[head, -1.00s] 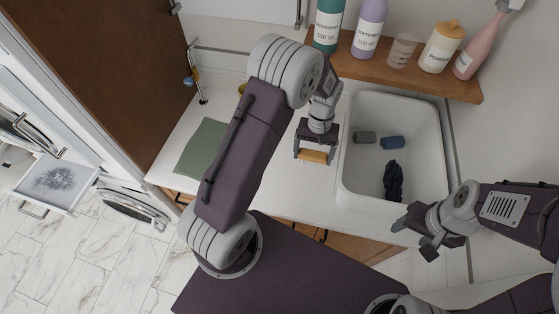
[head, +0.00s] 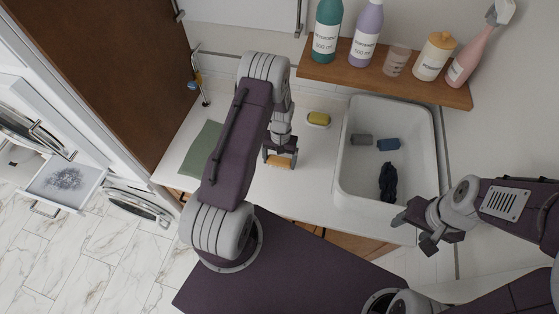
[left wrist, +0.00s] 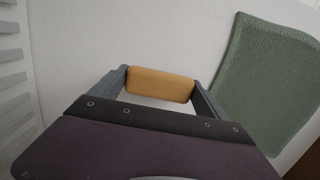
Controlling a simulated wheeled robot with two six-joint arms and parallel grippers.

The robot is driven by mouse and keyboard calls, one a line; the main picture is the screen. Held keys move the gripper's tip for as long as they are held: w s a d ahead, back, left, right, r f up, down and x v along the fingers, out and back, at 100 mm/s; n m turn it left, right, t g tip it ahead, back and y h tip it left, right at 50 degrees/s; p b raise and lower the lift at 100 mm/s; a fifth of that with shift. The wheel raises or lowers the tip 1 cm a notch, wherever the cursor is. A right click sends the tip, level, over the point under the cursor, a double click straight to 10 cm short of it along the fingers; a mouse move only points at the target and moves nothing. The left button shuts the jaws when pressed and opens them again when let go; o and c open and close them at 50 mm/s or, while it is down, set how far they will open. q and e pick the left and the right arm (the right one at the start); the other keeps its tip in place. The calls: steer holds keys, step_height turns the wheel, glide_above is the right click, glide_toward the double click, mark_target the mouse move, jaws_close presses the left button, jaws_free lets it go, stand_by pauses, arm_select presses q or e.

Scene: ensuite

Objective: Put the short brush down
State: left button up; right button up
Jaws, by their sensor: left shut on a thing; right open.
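The short brush shows as an orange-tan block (head: 279,162) in the head view. My left gripper (head: 280,155) is shut on it over the white counter, between the green mat and the sink. In the left wrist view the block (left wrist: 160,84) sits between the two fingertips, with white counter behind it. Its bristles are hidden, and I cannot tell whether it touches the counter. My right gripper (head: 415,232) is open and empty near the sink's front right corner.
A green mat (head: 203,148) lies left on the counter (head: 310,185). A yellow sponge on a dish (head: 318,119) is behind my left gripper. The white sink (head: 350,185) holds grey, blue and dark cloth items. Bottles stand on a wooden shelf (head: 400,88).

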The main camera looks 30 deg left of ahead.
arm_select(q)
steer(key=shift+f, duration=0.5)
steer(key=shift+w+a+f, duration=0.1)
steer(key=shift+f, duration=0.25)
arm_select(e)
steer(key=shift+w+a+r, duration=0.1)
steer(key=shift+a+r, duration=0.05)
steer(key=shift+r, duration=0.2)
arm_select(q)
steer(key=shift+f, duration=0.1)
arm_select(e)
steer(key=shift+f, duration=0.1)
